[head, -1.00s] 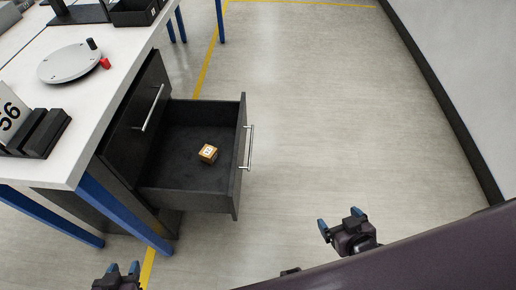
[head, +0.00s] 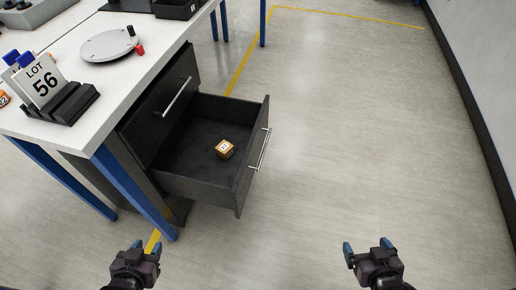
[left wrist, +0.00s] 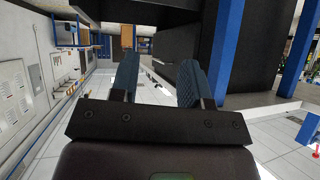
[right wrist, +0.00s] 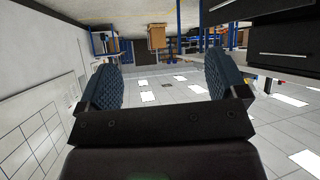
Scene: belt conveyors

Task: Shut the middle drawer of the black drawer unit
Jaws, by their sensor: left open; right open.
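The black drawer unit (head: 126,141) stands under the white table. Its middle drawer (head: 238,190) is pulled far out, with a silver bar handle (head: 260,149) on its front. A small wooden block (head: 224,149) lies on the drawer floor. The drawer above it (head: 160,100) is shut. My left gripper (head: 137,245) is open and empty, in front of and below the unit in the head view. My right gripper (head: 367,245) is open and empty over bare floor, right of the drawer. Both wrist views show spread, empty fingers, at left (left wrist: 157,80) and right (right wrist: 163,85).
The white table (head: 70,130) has blue legs (head: 130,187) near the drawer's left side. Open floor (head: 350,120) lies right of the drawer.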

